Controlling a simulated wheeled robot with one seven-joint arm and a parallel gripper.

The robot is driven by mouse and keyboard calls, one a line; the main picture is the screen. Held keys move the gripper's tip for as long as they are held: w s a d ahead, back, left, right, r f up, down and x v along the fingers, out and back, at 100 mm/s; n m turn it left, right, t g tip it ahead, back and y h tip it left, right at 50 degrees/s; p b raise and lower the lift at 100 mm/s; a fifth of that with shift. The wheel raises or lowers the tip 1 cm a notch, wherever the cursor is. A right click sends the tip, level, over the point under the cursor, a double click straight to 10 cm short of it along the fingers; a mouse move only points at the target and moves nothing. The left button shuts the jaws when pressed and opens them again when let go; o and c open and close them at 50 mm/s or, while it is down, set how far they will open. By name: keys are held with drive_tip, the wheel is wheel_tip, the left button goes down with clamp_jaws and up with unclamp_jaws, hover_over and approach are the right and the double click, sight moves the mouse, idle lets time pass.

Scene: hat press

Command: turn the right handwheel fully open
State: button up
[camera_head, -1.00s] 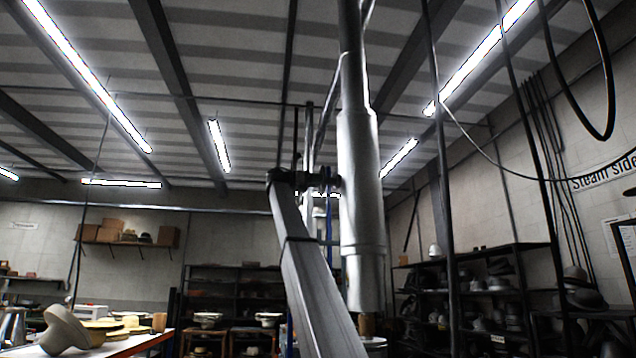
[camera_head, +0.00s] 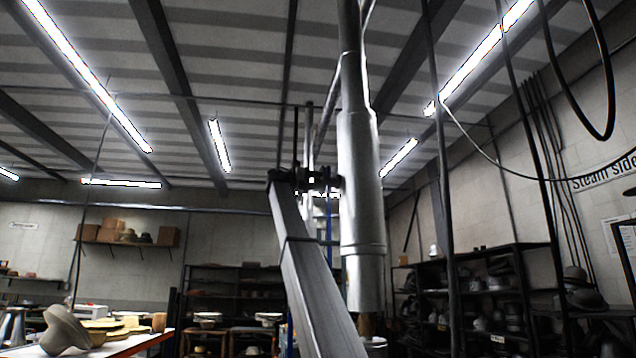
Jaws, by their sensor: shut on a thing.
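My arm rises from the bottom middle as a long grey link with a dark joint at its upper end. My gripper (camera_head: 310,182) is the small dark shape to the right of that joint, seen against bright pipes. It is shut on what looks like the right handwheel (camera_head: 334,184), a small dark piece just left of the thick metal cylinder (camera_head: 361,190). The wheel's full rim and the fingertips are too small and dark to make out. How far the wheel is turned cannot be told.
Thin vertical pipes stand close behind my gripper. Dark hanging cables (camera_head: 446,200) are to the right. A dark shelf with hats (camera_head: 490,300) is at the right back. A table (camera_head: 135,343) with hat forms is at lower left. Boxes (camera_head: 112,231) sit on a wall shelf.

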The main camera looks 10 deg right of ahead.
drive_tip(key=shift+f, duration=0.1)
idle(0.4)
drive_tip(key=o, duration=0.7)
drive_tip(key=shift+a, duration=0.1)
drive_tip(key=shift+c, duration=0.2)
drive_tip(key=a, duration=1)
drive_tip(key=shift+a, duration=0.4)
drive_tip(key=shift+f, duration=0.1)
